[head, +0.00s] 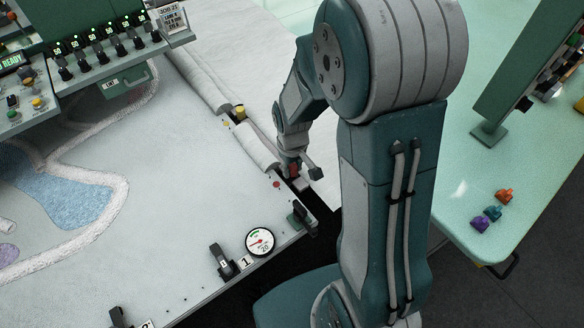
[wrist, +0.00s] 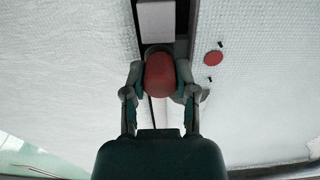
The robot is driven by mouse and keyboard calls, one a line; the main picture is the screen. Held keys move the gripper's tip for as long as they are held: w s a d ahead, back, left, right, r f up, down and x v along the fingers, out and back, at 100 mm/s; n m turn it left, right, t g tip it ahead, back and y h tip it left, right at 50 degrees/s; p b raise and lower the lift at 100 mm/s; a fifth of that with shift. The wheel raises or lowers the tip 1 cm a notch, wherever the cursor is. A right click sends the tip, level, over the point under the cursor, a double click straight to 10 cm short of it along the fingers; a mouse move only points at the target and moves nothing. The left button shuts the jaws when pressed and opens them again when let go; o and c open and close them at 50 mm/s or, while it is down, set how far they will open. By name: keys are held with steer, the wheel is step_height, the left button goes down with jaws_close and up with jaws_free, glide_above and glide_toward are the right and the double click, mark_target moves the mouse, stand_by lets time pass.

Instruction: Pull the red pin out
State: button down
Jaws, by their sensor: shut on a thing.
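The red pin (wrist: 160,76) shows in the wrist view as a rounded red head between my two fingers. My gripper (wrist: 160,84) is shut on it, with one finger on each side. In the head view my gripper (head: 291,172) is low at the table's right edge, and a bit of the red pin (head: 293,168) shows there. The pin's lower part is hidden, so I cannot tell how deep it sits. A flat red disc (wrist: 213,58) lies on the white surface to the right of the pin in the wrist view.
A round gauge (head: 260,242) and a dark lever (head: 222,262) stand at the table's front edge. A control panel (head: 105,45) is at the upper left. A yellow knob (head: 240,112) sits up the rail. Small coloured pieces (head: 492,213) lie on the right table.

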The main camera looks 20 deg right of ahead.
steer(key=shift+r, duration=1.9)
